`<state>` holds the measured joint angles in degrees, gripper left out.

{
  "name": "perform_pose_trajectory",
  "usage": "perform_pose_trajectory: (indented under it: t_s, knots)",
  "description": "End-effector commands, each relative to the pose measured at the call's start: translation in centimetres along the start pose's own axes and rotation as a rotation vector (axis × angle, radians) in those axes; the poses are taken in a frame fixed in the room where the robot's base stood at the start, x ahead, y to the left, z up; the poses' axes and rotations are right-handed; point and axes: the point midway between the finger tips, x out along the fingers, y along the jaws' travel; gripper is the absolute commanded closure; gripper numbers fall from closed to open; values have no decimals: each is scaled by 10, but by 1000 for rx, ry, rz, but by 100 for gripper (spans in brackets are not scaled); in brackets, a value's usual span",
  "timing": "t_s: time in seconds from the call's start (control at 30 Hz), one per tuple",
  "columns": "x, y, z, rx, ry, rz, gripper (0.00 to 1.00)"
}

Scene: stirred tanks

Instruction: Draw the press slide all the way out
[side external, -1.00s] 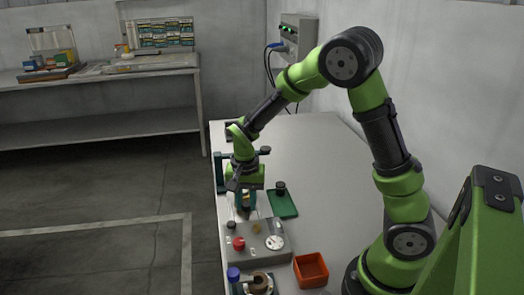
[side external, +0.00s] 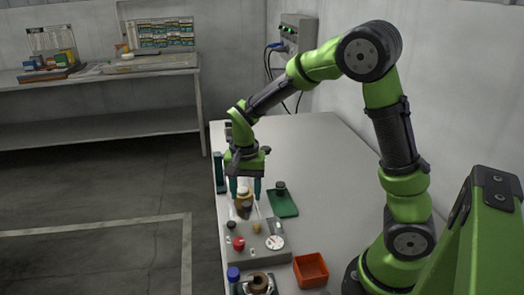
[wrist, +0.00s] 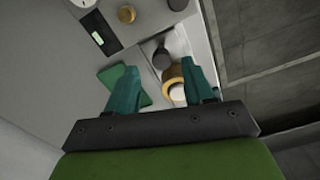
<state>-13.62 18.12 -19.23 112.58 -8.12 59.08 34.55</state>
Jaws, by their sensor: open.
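My gripper (side external: 245,198) is open, pointing down at the left side of the table, its two teal fingers apart. In the wrist view my gripper (wrist: 161,66) has a brass-rimmed piece with a pale top (wrist: 174,84) and a dark round knob (wrist: 162,59) between or just beyond its fingers. The brass piece also shows between the fingers in the side view (side external: 244,193); I cannot tell whether they touch it. I cannot make out for certain which part is the press slide. A dark green upright (side external: 218,172) stands left of the gripper.
A grey control box (side external: 257,247) with a red knob and a dial stands in front of the gripper. A green tray (side external: 284,209) with a black cylinder is to the right. An orange bin (side external: 311,271) and a blue-capped item (side external: 233,274) are nearer.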

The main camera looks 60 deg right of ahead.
Motion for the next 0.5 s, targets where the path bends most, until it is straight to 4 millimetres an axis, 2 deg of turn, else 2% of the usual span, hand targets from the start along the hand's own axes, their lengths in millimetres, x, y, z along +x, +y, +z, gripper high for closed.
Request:
perform_pose_trajectory:
  t_s: [0.03,0.3,0.5]
  knots:
    - [-15,-1,-1,-1,4,-8,48]
    - [-81,-1,0,0,2,-6,48]
    - [-114,0,0,-1,0,-2,48]
